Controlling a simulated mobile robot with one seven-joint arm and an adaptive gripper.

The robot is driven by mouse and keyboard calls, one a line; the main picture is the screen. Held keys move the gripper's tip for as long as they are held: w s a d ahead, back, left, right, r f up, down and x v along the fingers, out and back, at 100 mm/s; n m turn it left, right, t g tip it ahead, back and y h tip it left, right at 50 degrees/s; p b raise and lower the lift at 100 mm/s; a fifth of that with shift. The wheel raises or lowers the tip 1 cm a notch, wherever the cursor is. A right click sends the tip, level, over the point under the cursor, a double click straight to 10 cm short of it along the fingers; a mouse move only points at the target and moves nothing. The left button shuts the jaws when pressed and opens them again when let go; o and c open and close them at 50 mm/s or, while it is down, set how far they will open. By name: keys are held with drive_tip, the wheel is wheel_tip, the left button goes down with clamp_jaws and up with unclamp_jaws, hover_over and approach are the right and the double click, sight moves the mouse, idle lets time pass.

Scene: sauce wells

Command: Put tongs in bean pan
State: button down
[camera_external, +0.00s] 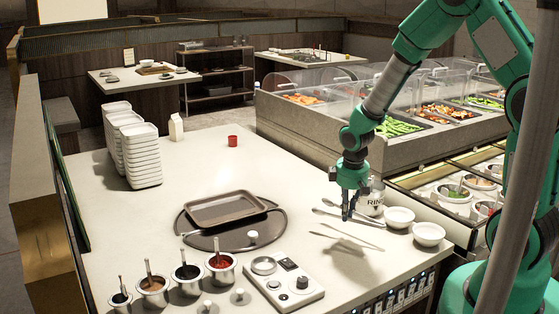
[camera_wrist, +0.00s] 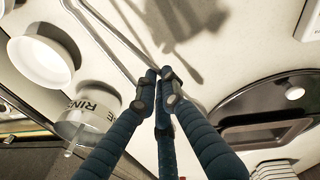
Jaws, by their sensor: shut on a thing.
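My gripper (camera_external: 348,214) is over the right part of the pale counter, fingers pointing down. It is shut on the metal tongs (camera_external: 326,212), with its fingertips around their arms. The tongs also show in the wrist view (camera_wrist: 100,38), reaching from the fingertips (camera_wrist: 160,88) to the upper left. A shadow lies apart from them on the counter, so they appear raised. A pan of green beans (camera_external: 398,127) sits in the glass-covered food bar behind my arm. Its near side is partly hidden by my arm.
A white pot marked "RIN…" (camera_wrist: 88,118) and two white bowls (camera_external: 398,217) (camera_external: 429,234) stand close to my gripper. A brown tray (camera_external: 226,208), sauce pots (camera_external: 221,268) and stacked white dishes (camera_external: 140,158) are farther left. Clear covers (camera_external: 340,84) edge the food bar.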

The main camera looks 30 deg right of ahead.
drive_tip(key=s+n, duration=0.2)
drive_tip(key=s, duration=0.4)
drive_tip(key=s+f+n+y, duration=0.1)
drive_tip(key=s+n, duration=0.1)
drive_tip(key=s, duration=0.5)
drive_tip(key=s+n, duration=0.3)
drive_tip(key=s, duration=0.3)
drive_tip(key=shift+s+d+f, duration=0.2)
drive_tip(key=shift+s+d, duration=0.05)
drive_tip(key=shift+d, duration=0.05)
drive_tip(key=shift+w, duration=0.15)
drive_tip(key=b, duration=0.1)
hover_over(351, 243)
drive_tip(key=s, duration=0.2)
drive_tip(key=shift+s+d+f, duration=0.1)
drive_tip(key=shift+f, duration=0.55)
drive_tip(key=shift+w+f+b, duration=0.1)
drive_tip(key=shift+w+b, duration=0.2)
drive_tip(key=shift+w, duration=0.35)
drive_tip(key=shift+w+f+b, duration=0.15)
drive_tip(key=shift+f+b, duration=0.15)
drive_tip(key=shift+f, duration=0.5)
drive_tip(key=shift+w+f+b, duration=0.1)
drive_tip(key=shift+f+b, duration=0.2)
drive_tip(key=shift+f, duration=0.45)
drive_tip(key=shift+f, duration=0.25)
drive_tip(key=c, duration=1.9)
unclamp_jaws()
